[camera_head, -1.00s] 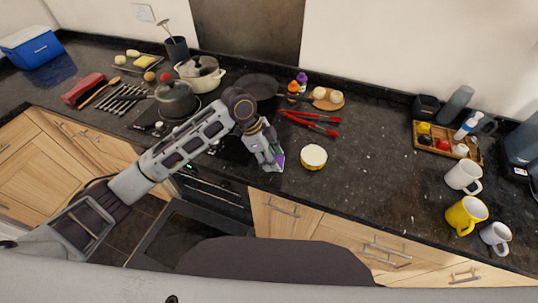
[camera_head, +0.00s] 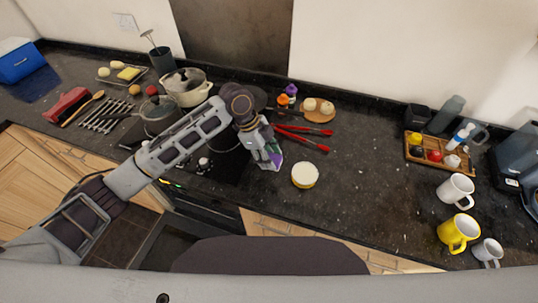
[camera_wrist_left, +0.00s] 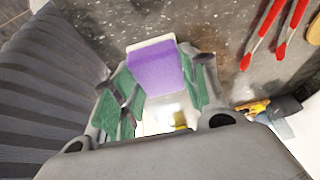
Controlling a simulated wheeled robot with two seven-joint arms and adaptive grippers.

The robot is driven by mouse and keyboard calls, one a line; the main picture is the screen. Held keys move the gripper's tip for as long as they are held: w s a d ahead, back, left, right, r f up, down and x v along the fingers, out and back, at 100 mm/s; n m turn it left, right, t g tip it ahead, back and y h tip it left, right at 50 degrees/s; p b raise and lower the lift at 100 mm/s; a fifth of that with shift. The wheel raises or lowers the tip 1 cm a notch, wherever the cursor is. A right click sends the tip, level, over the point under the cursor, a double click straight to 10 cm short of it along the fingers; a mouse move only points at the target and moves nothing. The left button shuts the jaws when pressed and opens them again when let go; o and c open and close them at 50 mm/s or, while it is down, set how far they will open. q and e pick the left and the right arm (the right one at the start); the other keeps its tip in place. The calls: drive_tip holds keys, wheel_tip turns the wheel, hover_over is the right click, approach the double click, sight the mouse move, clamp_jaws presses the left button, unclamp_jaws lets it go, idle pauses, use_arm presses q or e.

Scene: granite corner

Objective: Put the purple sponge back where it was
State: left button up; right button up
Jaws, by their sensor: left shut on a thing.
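The purple sponge (camera_wrist_left: 155,71) has a pale layer along one side and sits between the green-padded fingers of my left gripper (camera_wrist_left: 158,92). In the head view the left gripper (camera_head: 270,160) is shut on it over the counter, and only a small purple piece of the sponge (camera_head: 275,165) shows below the fingers. Whether the sponge touches the counter, I cannot tell. My right gripper is not in view.
A round white-topped container (camera_head: 305,174) stands just right of the gripper. Red-handled tongs (camera_head: 308,138) lie behind it. The hob with pots (camera_head: 186,86) is to the left. A wooden tray (camera_head: 438,156) and mugs (camera_head: 456,190) stand at the right. Bare counter (camera_head: 375,160) lies between.

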use_arm(q)
drive_tip(key=shift+f, duration=0.1)
drive_tip(key=shift+f+b, duration=0.8)
drive_tip(key=shift+f, duration=0.45)
wheel_tip(320, 180, down, 5)
drive_tip(key=b, duration=0.5)
drive_tip(key=shift+r, duration=0.2)
drive_tip(key=shift+f, duration=1.1)
drive_tip(key=o, duration=1.8)
drive_tip(key=shift+c, duration=0.2)
drive_tip(key=shift+r, duration=0.15)
